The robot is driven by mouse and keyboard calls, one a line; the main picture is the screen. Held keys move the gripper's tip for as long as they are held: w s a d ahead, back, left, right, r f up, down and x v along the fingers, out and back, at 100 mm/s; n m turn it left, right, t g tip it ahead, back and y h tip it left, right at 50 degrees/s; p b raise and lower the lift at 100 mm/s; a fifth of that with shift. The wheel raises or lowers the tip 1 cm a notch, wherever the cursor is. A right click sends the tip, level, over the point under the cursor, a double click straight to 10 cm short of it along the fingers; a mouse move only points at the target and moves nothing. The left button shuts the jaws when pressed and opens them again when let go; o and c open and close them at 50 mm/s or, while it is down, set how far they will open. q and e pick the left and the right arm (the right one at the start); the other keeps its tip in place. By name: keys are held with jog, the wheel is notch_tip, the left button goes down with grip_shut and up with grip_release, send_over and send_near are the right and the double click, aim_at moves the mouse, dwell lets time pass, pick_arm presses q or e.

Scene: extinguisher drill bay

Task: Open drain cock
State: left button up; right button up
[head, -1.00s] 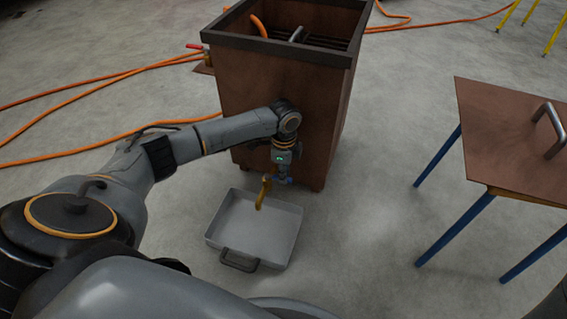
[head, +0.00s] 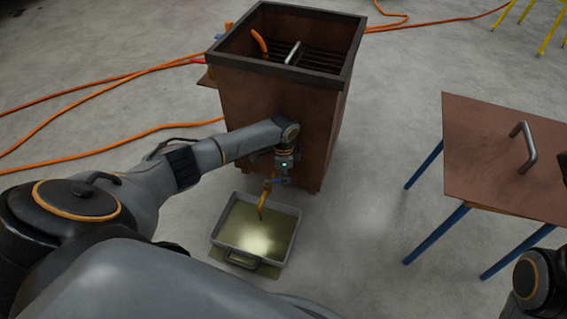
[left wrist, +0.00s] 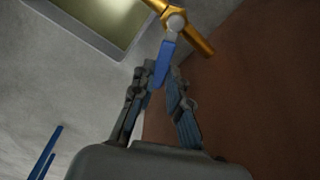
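The brass drain cock (head: 266,190) is low on the front of the brown tank (head: 240,112). Its blue lever (left wrist: 166,62) shows in the left wrist view, in line with my fingers. My left gripper (head: 284,176) is at the cock; in the left wrist view its fingertips (left wrist: 162,76) are close on both sides of the lever and look shut on it. The grey tray (head: 218,232) stands under the spout and holds yellowish liquid (head: 258,228). A thin dark stream seems to hang from the spout.
Orange hoses (head: 110,77) lie on the floor at left. Yellow legs (head: 548,35) stand at the far right. A yellowish patch (head: 240,262) shows by the tray's front edge.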

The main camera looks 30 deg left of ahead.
pick_arm(q)
jog(key=o, duration=0.4)
jog(key=shift+c, duration=0.2)
jog(key=shift+r, duration=0.1)
notch_tip(320, 180, up, 12)
jog(key=shift+c, duration=0.4)
